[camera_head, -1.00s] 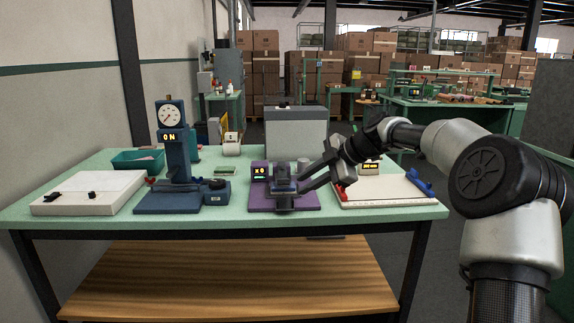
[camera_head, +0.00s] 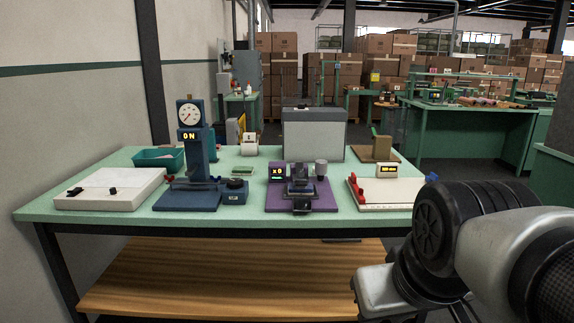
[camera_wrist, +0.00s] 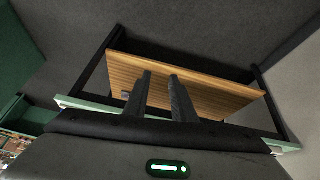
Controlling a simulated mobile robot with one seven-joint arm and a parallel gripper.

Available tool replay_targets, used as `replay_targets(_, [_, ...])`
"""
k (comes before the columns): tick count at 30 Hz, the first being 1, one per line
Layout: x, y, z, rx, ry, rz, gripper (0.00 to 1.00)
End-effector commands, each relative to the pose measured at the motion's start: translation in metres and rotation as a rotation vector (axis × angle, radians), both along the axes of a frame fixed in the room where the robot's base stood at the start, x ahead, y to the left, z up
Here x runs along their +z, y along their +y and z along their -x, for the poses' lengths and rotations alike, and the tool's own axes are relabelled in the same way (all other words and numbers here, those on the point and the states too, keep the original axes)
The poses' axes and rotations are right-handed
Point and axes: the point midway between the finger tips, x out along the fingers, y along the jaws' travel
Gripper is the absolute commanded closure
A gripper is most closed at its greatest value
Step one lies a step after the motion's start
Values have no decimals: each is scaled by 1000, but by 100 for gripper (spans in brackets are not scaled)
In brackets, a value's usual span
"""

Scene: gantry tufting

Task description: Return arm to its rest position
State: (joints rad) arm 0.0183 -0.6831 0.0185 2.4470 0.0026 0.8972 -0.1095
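My arm is folded low at the right of the head view, off the green table (camera_head: 120,213) and in front of its right end. My gripper (camera_wrist: 160,78) is out of sight in the head view. In the wrist view its two dark fingers stand apart with a gap between them, and nothing is held. Beyond the fingers the wrist view shows the table's wooden lower shelf (camera_wrist: 205,90) and the floor, tilted.
On the table stand a white box (camera_head: 110,188), a blue gauge stand (camera_head: 188,165), a purple-based device (camera_head: 300,190), a grey case (camera_head: 313,135) and a white board (camera_head: 385,193) with red clips. Green benches (camera_head: 480,135) and stacked cartons are behind. Floor right of the table is partly clear.

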Motion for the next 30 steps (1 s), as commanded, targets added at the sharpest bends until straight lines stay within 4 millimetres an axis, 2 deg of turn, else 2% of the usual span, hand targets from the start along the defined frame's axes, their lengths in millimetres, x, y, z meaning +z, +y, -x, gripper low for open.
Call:
replay_targets(2, [-14,0,17,-77,-15,-52,77])
replay_targets(4, [11,0,18,-96,-15,-63,77])
replay_targets(11, [61,0,17,-94,-12,-62,77])
replay_targets(14, [91,0,17,-93,-12,-61,77])
replay_targets(21, [184,0,17,-93,-12,-60,77])
replay_targets(24, [213,0,17,-93,-11,-60,77])
replay_targets(27, [231,0,17,-92,-11,-61,77])
replay_targets(30, [239,0,17,-92,-11,-61,77])
